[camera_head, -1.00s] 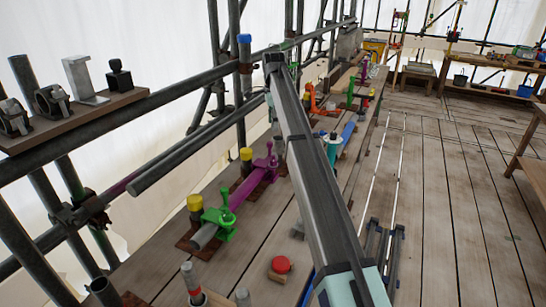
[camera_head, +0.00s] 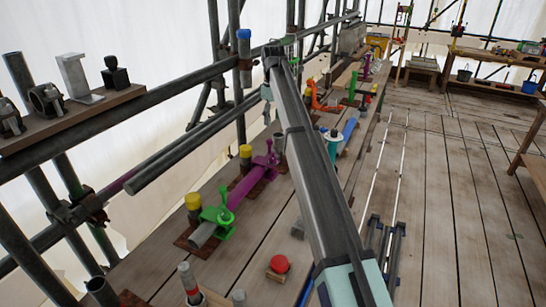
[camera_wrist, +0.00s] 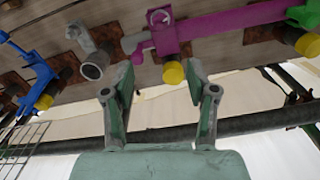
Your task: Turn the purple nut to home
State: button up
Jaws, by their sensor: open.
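A purple clamp (camera_head: 265,163) sits on a purple tube (camera_head: 243,188) along the plank in the head view. In the wrist view the purple clamp (camera_wrist: 165,38) is near the top middle, with a pale round end (camera_wrist: 160,16) on it. I cannot tell which part is the nut, and no home mark is clear. My gripper (camera_wrist: 160,78) is open and empty, its two fingers below the clamp in the picture. A yellow cap (camera_wrist: 173,72) shows between the fingertips, apparently beyond them. In the head view my arm hides most of the gripper.
A green clamp (camera_head: 217,218) holds the tube's near end beside a yellow cap (camera_head: 193,202). A blue clamp (camera_wrist: 38,75) and a grey fitting (camera_wrist: 92,62) are at left in the wrist view. A scaffold pipe (camera_wrist: 250,127) crosses behind my fingers. A red button (camera_head: 279,264) stands on the planks.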

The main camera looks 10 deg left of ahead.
jog(key=n, duration=0.2)
jog(key=p, duration=0.5)
send_near(273, 157)
jog(key=shift+n, duration=0.3)
jog(key=f, duration=1)
jog(key=shift+w, duration=0.35)
grip_shut()
